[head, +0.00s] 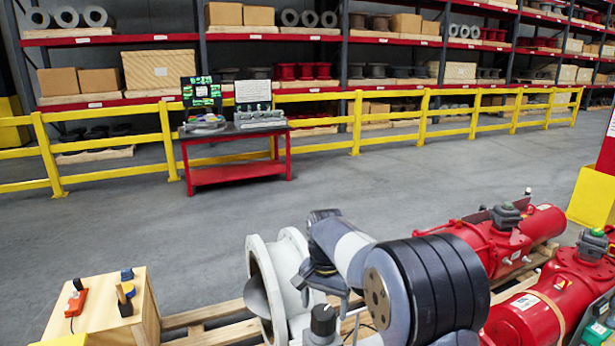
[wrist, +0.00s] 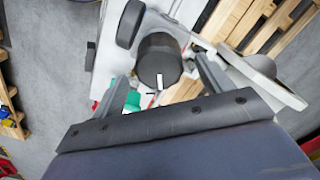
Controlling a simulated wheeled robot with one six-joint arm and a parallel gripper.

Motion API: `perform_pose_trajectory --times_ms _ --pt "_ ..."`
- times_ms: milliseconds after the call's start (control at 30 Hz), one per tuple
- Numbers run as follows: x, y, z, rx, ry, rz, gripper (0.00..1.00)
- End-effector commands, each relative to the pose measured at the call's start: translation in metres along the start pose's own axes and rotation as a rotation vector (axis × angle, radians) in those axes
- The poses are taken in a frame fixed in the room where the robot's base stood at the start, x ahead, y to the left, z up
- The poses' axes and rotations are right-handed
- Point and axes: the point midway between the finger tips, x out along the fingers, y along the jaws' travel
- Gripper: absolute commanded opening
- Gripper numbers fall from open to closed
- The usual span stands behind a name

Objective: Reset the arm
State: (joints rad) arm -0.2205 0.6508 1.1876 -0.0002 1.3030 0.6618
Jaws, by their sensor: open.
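My gripper (wrist: 160,84) is open and empty in the wrist view, its two fingers spread apart. A black round knob with a white mark (wrist: 158,58) appears between the fingers, beyond them; the gap in depth cannot be told. In the head view my arm reaches over the front centre, partly hiding a white flanged valve (head: 287,270). A black knob (head: 323,318) stands below my gripper at the lower edge. Red cylindrical actuators (head: 480,240) lie on the right. My fingertips are hard to make out in the head view.
A wooden box (head: 105,310) with small hand tools stands at lower left. Wooden pallet slats (head: 200,318) lie beside the valve. A red table (head: 235,172), a yellow railing (head: 355,125) and shelves stand farther back. The grey floor between is clear.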

Motion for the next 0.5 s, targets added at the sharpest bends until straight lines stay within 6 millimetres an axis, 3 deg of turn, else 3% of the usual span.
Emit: perform_pose_trajectory --times_ms 267,500 --pt "0.037 0.001 0.001 0.0 -0.003 0.002 0.75" --pt "0.037 0.0 0.0 -0.032 0.0 0.0 0.75"
